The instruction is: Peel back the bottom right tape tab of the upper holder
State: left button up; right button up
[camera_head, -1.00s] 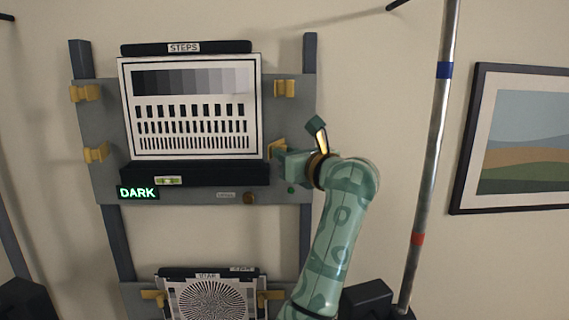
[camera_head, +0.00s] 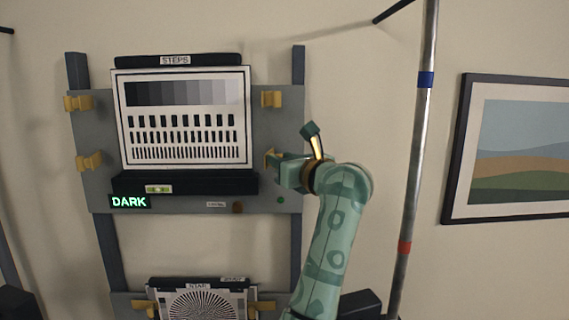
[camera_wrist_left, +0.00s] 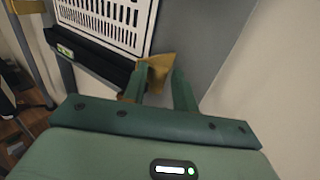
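The upper holder is a grey board (camera_head: 90,135) carrying a framed "STEPS" chart (camera_head: 180,118). Yellow tape tabs stand at the chart's sides: upper left (camera_head: 78,103), lower left (camera_head: 88,161) and upper right (camera_head: 271,99). The bottom right tab (camera_head: 269,158) is partly hidden by my left gripper (camera_head: 277,166). In the left wrist view, this tab (camera_wrist_left: 158,70) sticks out at the fingertips of my left gripper (camera_wrist_left: 160,84). The fingers are apart, with the tab by the left-hand finger; I cannot tell whether they touch it. My right gripper is not in view.
A dark ledge (camera_head: 185,184) with a level vial runs below the chart, above a lit "DARK" sign (camera_head: 130,202). A lower holder has a star chart (camera_head: 207,303). A metal pole (camera_head: 414,165) stands at the right, before a framed picture (camera_head: 520,150).

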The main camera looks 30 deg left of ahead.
pick_arm(q)
jog(key=shift+o, duration=0.7)
jog(key=shift+w+a+f, duration=0.15)
jog(key=shift+w+a, duration=0.15)
jog(key=shift+f, duration=0.2)
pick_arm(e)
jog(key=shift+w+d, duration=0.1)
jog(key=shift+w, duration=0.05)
pick_arm(q)
jog(key=shift+d+f, duration=0.1)
